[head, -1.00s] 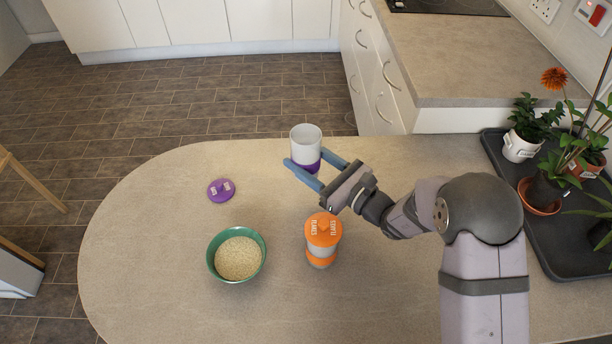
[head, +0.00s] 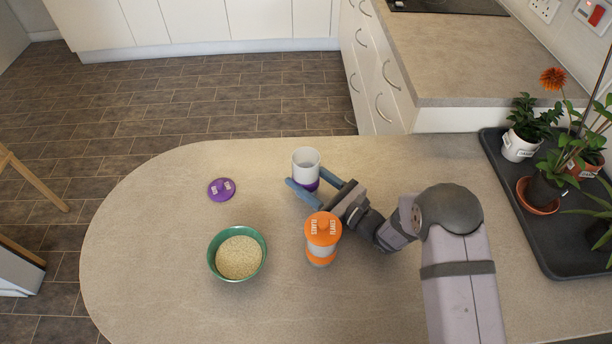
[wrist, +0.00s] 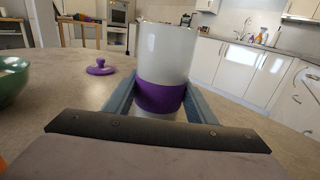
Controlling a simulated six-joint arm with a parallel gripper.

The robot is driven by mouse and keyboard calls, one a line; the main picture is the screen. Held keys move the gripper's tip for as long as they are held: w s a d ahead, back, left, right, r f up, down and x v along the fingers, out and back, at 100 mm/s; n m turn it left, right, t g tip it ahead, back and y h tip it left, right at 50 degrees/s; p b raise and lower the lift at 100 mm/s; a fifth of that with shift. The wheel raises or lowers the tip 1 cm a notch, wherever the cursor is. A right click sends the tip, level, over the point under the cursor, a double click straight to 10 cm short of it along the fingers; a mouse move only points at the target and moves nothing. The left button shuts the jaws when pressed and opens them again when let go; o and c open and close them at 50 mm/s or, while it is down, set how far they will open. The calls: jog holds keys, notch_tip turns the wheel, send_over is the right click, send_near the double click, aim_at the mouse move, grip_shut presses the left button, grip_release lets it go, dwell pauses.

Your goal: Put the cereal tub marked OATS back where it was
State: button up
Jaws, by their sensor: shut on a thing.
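A white, lidless tub with a purple band (head: 305,166) is upright near the far edge of the counter; no OATS lettering is readable on it. My gripper (head: 308,188) is shut on the tub, with one blue finger on each side. The tub also stands between the fingers in the wrist view (wrist: 163,65). I cannot tell whether its base touches the counter. A purple lid (head: 221,189) with small unreadable lettering lies on the counter to the left. A green bowl (head: 213,262) full of oat-coloured flakes (head: 238,257) stands nearer, at the left.
An orange-lidded tub (head: 322,240) marked FLAKES stands just in front of my gripper. A black tray (head: 535,235) with several potted plants is at the right. The counter (head: 140,240) is clear at the left; its far edge is close behind the white tub.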

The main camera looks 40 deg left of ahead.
jog(key=shift+f, duration=0.1)
jog(key=o, duration=1.2)
jog(key=shift+o, duration=0.2)
jog(key=d+b, duration=0.1)
jog(key=d, duration=0.9)
jog(key=shift+d+b, duration=0.2)
jog(key=shift+b, duration=0.2)
jog(key=shift+d, duration=0.8)
